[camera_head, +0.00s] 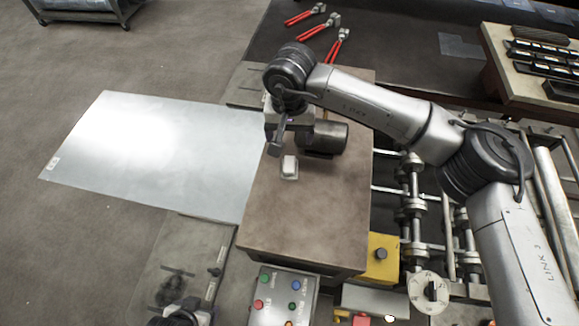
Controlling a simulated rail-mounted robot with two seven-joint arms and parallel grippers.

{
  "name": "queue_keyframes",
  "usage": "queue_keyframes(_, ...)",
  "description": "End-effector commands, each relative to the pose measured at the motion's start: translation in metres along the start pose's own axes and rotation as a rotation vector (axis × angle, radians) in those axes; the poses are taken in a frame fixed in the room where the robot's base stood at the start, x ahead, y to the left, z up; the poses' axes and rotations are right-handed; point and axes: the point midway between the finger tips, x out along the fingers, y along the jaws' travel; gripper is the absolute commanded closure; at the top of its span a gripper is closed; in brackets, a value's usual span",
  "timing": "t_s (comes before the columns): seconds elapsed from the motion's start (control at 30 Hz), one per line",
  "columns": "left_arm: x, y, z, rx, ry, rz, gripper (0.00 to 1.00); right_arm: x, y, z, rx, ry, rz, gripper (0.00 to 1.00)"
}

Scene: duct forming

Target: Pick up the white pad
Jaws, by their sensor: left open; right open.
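The small white pad (289,164) lies on the brown top of a block-like table (310,215), near its left edge. My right gripper (275,148) comes in from the right and hangs just above and to the left of the pad. It points down, is open and holds nothing that I can see. Whether its fingers touch the pad cannot be told from this view. My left gripper (182,315) shows only in part at the bottom edge, well below and left of the pad. It is open, and its fingertips are hard to make out.
A dark cylinder (324,138) lies on the table just right of my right gripper. A large shiny metal sheet (150,150) extends left. Red-handled tools (305,15) lie at the back. A button panel (283,294) and yellow box (382,258) stand in front; rollers stand right.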

Motion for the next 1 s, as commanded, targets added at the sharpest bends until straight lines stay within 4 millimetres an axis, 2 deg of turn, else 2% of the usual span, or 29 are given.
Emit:
queue_keyframes(0.3, -0.014, 0.002, -0.005, -0.008, 0.002, 0.006, 0.28, 0.052, 0.001, 0.001, -0.001, -0.003, 0.007, 0.22)
queue_keyframes(0.5, -0.017, 0.003, -0.006, -0.014, 0.003, 0.01, 0.28, 0.071, 0.001, 0.0, -0.001, -0.001, 0.005, 0.22)
queue_keyframes(0.73, -0.025, 0.003, -0.009, -0.013, 0.002, 0.01, 0.28, 0.082, 0.0, 0.002, -0.002, -0.003, 0.005, 0.22)
queue_keyframes(0.9, -0.038, 0.001, -0.013, -0.009, 0.002, 0.007, 0.28, 0.103, 0.0, 0.004, -0.001, -0.004, 0.005, 0.22)
queue_keyframes(1.0, -0.04, 0.0, -0.013, -0.005, 0.002, 0.004, 0.28, 0.116, 0.0, 0.003, 0.0, -0.002, 0.004, 0.22)
